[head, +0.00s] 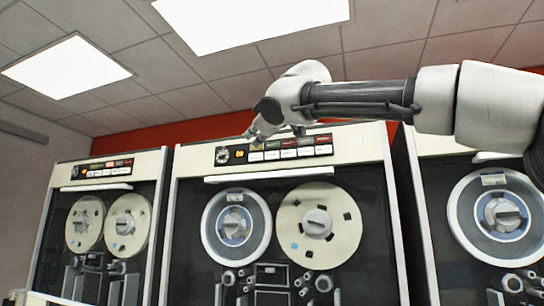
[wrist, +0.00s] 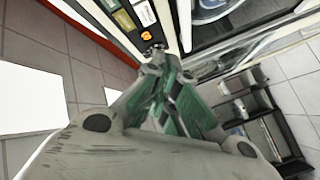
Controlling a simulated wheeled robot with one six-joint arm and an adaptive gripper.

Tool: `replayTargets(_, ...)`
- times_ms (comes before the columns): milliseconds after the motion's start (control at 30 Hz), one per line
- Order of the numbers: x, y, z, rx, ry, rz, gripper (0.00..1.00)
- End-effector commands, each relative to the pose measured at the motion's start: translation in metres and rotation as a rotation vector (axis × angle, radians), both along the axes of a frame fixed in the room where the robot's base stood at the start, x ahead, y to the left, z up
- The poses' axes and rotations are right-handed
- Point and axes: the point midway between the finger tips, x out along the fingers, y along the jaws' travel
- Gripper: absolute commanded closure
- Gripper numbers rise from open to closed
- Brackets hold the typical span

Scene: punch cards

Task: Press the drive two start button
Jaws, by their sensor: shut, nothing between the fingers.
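The middle tape drive (head: 183,215) has a dark control panel (head: 230,146) along its top. The panel carries a round knob, a small orange-lit indicator (head: 239,154) and a row of pale buttons (head: 290,153) under green, dark and red labels. The lettering is too small to read, so I cannot tell which button is start. My gripper (head: 251,134) is in front of the panel's upper edge, near the indicator and the left buttons. In the wrist view my gripper (wrist: 156,56) is shut and empty, its tips by the panel's orange indicator (wrist: 146,36). Contact cannot be told.
Similar tape drives stand at left (head: 85,225) and right (head: 480,250), with narrow gaps between cabinets. A pale bar (head: 270,174) runs below the middle panel, above two tape reels (head: 320,222). In the wrist view a dark shelf rack (wrist: 255,125) stands on the tiled floor.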

Motion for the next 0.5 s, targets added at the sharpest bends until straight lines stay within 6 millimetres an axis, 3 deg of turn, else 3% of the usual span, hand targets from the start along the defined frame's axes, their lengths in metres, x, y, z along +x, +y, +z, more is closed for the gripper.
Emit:
replayTargets(167, 0.012, -0.004, 0.000, 0.000, 0.002, -0.002, 1.00)
replayTargets(500, 0.057, -0.021, 0.000, 0.002, 0.001, -0.003, 1.00)
